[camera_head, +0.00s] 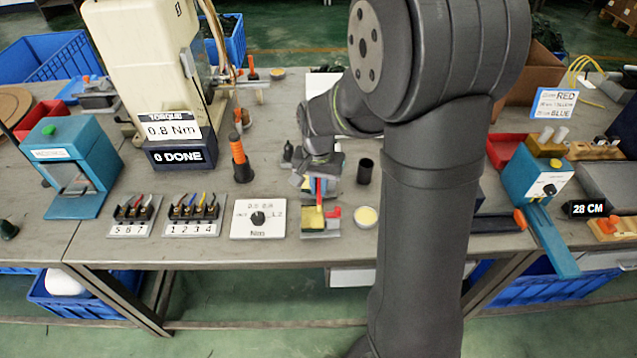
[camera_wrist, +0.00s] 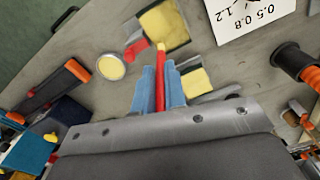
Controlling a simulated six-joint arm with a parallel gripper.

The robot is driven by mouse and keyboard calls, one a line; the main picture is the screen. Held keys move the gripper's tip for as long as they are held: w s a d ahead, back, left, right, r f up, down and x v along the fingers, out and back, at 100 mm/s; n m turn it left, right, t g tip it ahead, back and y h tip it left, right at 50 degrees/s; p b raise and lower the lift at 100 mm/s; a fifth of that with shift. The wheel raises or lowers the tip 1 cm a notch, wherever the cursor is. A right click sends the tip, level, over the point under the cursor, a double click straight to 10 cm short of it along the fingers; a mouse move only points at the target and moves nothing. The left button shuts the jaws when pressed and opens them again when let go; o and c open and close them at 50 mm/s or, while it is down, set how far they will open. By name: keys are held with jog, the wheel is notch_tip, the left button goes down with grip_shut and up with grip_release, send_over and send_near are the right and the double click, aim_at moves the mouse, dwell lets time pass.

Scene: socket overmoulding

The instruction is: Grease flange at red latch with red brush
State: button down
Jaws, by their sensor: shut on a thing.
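My gripper (camera_head: 318,188) is shut on the red brush (camera_head: 319,187). In the wrist view my gripper's blue fingers (camera_wrist: 160,90) hold the red brush (camera_wrist: 160,76) between them, its pale yellow tip pointing away toward a yellow-topped flange block. That flange block (camera_head: 312,219) sits near the table's front edge, with a red latch (camera_head: 333,213) on its right side. In the wrist view the flange block (camera_wrist: 163,22) is just beyond the brush tip, and the red latch (camera_wrist: 137,47) is left of the tip. I cannot tell whether the tip touches the block.
A round dish of pale yellow grease (camera_head: 365,216) stands right of the flange block. A black cup (camera_head: 365,171) is behind it. A second yellow-topped block (camera_wrist: 195,83) lies close beside my fingers. A dial plate (camera_head: 258,219) is on the left. My arm hides table to the right.

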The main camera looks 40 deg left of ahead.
jog(key=shift+s+d, duration=0.35)
jog(key=shift+d, duration=0.05)
jog(key=shift+r, duration=0.1)
notch_tip(320, 180, up, 3)
jog(key=shift+f, duration=0.1)
dwell(0.4)
jog(key=shift+s+a+f, duration=0.15)
jog(key=shift+s+f, duration=0.2)
jog(key=shift+s, duration=0.4)
jog(key=shift+s+a+f, duration=0.15)
jog(key=shift+s+f, duration=0.2)
jog(key=shift+s, duration=0.4)
jog(key=shift+s+a+f, duration=0.15)
jog(key=shift+s+f, duration=0.2)
jog(key=shift+s, duration=0.4)
